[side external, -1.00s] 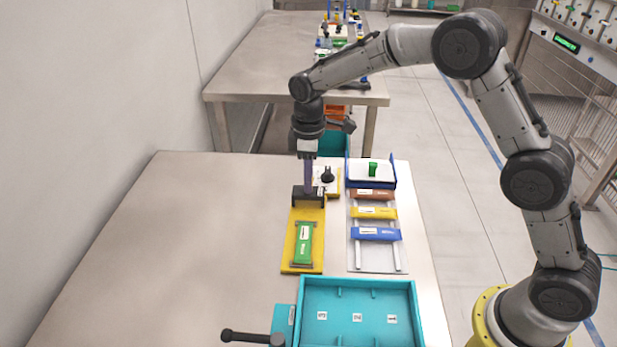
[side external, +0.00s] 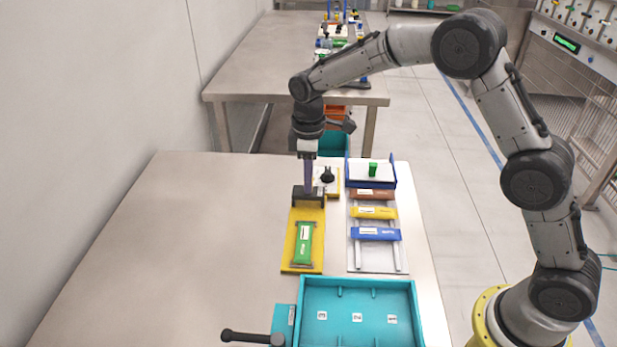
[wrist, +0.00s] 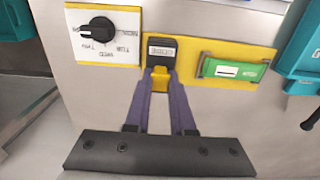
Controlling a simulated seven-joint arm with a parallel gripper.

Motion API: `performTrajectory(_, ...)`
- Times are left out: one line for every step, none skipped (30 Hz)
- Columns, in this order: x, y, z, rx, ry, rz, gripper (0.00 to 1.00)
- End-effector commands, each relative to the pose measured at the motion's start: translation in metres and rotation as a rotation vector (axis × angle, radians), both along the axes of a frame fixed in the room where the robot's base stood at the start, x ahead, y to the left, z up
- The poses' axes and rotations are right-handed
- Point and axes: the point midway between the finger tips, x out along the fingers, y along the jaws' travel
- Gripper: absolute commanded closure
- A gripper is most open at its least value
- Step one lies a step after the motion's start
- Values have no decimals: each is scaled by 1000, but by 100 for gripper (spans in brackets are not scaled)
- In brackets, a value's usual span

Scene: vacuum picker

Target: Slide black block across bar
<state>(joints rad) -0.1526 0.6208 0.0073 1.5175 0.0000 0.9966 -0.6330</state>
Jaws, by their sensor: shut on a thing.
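The black block (side external: 308,202) stands at the far end of a yellow plate (side external: 291,254) in the side view. In the wrist view the black block (wrist: 163,47) carries a pale label and sits near the plate's left end. My gripper (side external: 308,189) points down, its purple fingers shut on the block. In the wrist view my gripper (wrist: 160,72) has its fingertips at the block's near edge. A green bar (side external: 304,243) with a white label lies along the plate between dark end pieces, apart from the block. It also shows in the wrist view (wrist: 250,71).
A black dial on a white panel (side external: 322,184) is close beside the gripper. To the right is a rack (side external: 360,262) with coloured bars. A teal tray (side external: 357,288) with a black-handled lever stands at the near edge. The left table surface is bare.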

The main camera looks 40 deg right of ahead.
Motion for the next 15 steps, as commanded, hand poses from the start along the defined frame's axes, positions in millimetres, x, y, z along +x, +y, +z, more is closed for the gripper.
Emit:
performTrajectory(0,0,1,0,-3,0,100)
performTrajectory(0,0,1,0,-3,0,100)
performTrajectory(0,0,1,0,-3,0,100)
performTrajectory(0,0,1,0,-3,0,100)
performTrajectory(0,0,1,0,-3,0,100)
performTrajectory(0,0,1,0,-3,0,100)
performTrajectory(0,1,1,0,-3,0,100)
performTrajectory(-1,2,2,0,-3,1,100)
performTrajectory(-4,5,2,1,-2,2,100)
performTrajectory(-8,9,2,0,-1,3,100)
performTrajectory(-11,13,2,1,-1,4,100)
performTrajectory(-18,19,2,1,-2,5,100)
performTrajectory(-24,25,2,0,-1,6,100)
performTrajectory(-30,31,2,1,-2,7,100)
performTrajectory(-39,40,2,1,-2,8,100)
